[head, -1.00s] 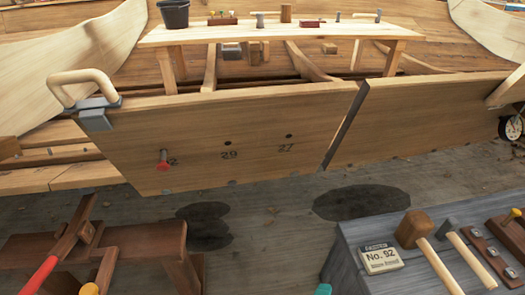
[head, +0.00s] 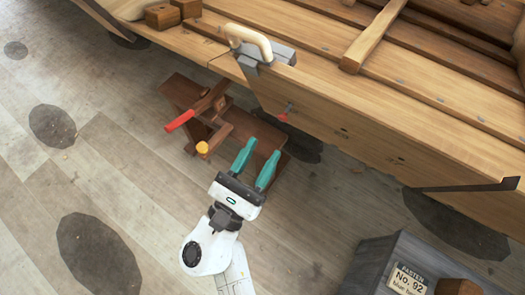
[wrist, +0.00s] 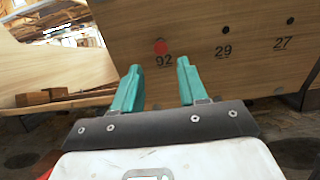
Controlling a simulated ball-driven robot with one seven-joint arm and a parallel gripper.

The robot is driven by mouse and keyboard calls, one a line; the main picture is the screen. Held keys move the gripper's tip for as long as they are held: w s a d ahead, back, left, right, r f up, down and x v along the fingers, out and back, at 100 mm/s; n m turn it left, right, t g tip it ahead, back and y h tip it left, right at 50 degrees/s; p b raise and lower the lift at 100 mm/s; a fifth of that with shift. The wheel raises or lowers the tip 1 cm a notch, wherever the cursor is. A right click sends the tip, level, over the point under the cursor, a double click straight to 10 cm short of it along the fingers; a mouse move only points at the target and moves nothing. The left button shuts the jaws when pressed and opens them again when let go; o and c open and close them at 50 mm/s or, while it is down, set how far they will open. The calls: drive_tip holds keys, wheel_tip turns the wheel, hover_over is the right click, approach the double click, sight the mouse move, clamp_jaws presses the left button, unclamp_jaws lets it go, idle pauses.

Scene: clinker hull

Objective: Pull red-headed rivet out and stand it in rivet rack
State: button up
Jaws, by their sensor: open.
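The red-headed rivet (head: 284,115) sticks out of the hull plank (head: 330,115) in the head view. In the wrist view its round red head (wrist: 160,46) shows just above the stencilled number 92. My gripper (head: 258,160) has teal fingers, spread apart and empty, short of the plank. In the wrist view the fingers (wrist: 158,75) point at the plank, with the rivet head beyond and between them. I cannot make out the rivet rack for certain in these frames.
A brown wooden stand (head: 262,150) with a red-handled clamp (head: 195,112) is beside my gripper. A clamp with a pale handle (head: 250,42) grips the plank's top edge. Empty holes lie by 29 (wrist: 224,29) and 27 (wrist: 290,21).

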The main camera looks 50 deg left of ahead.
sight(282, 120)
drive_tip(key=shift+p+x, duration=0.3)
drive_tip(key=shift+x, duration=3.55)
clamp_jaws()
